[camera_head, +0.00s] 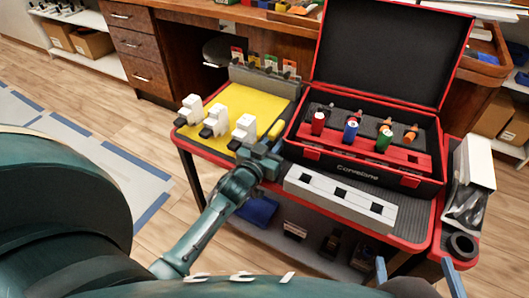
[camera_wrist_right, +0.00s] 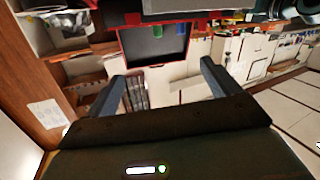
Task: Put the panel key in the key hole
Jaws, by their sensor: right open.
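I cannot pick out the panel key or the key hole for certain. A small yellow object (camera_head: 276,129) lies at the right edge of the yellow mat (camera_head: 215,108), just beyond my left gripper. My left gripper (camera_head: 264,157) is over the cart's front edge, beside the near white-and-black block; its fingers are too small to tell open or shut. My right gripper (camera_head: 420,275) is at the bottom right of the head view, off the cart's front. Its fingers are wide apart and empty in the right wrist view (camera_wrist_right: 162,85).
Three white-and-black blocks (camera_head: 214,122) stand on the mat. A grey strip (camera_head: 315,188) with three dark openings lies before an open red-and-black case (camera_head: 378,60) holding coloured-handled tools. A rack with coloured tags (camera_head: 262,77) stands behind the mat. A black ring (camera_head: 462,245) is at right.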

